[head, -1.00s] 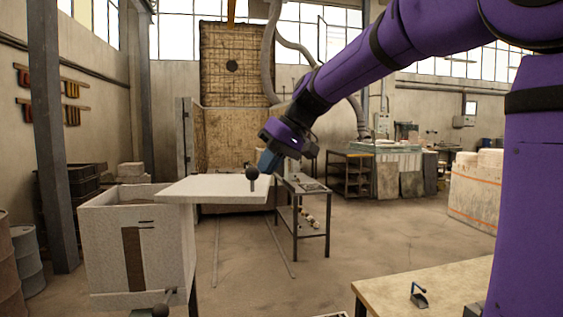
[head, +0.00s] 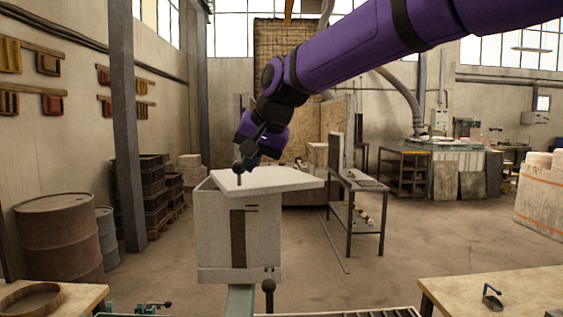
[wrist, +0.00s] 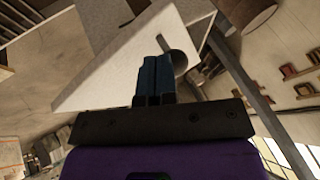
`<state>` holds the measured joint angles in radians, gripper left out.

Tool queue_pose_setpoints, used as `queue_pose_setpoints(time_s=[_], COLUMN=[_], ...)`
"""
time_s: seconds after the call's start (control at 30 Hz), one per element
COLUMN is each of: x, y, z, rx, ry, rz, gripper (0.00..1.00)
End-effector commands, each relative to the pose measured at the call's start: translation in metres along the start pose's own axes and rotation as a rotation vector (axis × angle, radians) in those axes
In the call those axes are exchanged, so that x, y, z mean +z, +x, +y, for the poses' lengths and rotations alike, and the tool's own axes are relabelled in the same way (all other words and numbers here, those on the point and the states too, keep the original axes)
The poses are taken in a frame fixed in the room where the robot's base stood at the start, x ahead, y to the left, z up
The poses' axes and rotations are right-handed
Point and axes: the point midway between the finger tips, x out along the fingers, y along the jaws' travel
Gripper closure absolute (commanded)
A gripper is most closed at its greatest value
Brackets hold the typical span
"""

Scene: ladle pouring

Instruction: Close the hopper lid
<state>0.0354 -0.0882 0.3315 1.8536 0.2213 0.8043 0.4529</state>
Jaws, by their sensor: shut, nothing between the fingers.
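The hopper (head: 215,238) is a pale speckled box with a dark vertical slot in its front. Its flat lid (head: 285,181) lies across most of the top, turned askew and overhanging on the right. A bit of the hopper's rim shows at the left. A dark ball knob (head: 239,168) stands on the lid near its left part. My gripper (head: 252,158) is shut and empty, low over the lid just right of the knob. In the wrist view the blue fingers (wrist: 153,82) are together beside the knob (wrist: 178,60), over the pale lid (wrist: 120,70); contact is unclear.
A dark lever with a ball end (head: 268,287) stands below the hopper's front. A metal side table (head: 352,205) is to the right, a workbench (head: 500,295) at front right. Barrels (head: 60,235) and stacked crates (head: 150,195) are at the left. Floor between is open.

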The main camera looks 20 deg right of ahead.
Motion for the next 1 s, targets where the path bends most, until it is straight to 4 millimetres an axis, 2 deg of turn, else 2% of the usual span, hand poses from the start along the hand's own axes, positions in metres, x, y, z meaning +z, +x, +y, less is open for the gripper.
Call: queue_pose_setpoints(time_s=[0.03, 0.2, 0.43, 0.7, 1.0], x=[-0.002, -0.013, -0.028, -0.040, -0.044], y=[0.008, 0.029, 0.050, 0.062, 0.067], z=[-0.013, -0.045, -0.074, -0.090, -0.092], rx=[-0.002, -0.002, -0.001, -0.001, 0.001], ry=[-0.004, -0.004, -0.003, 0.000, 0.000], rz=[-0.005, -0.005, -0.003, -0.001, -0.001], gripper=[1.00, 1.00, 1.00, 1.00, 1.00])
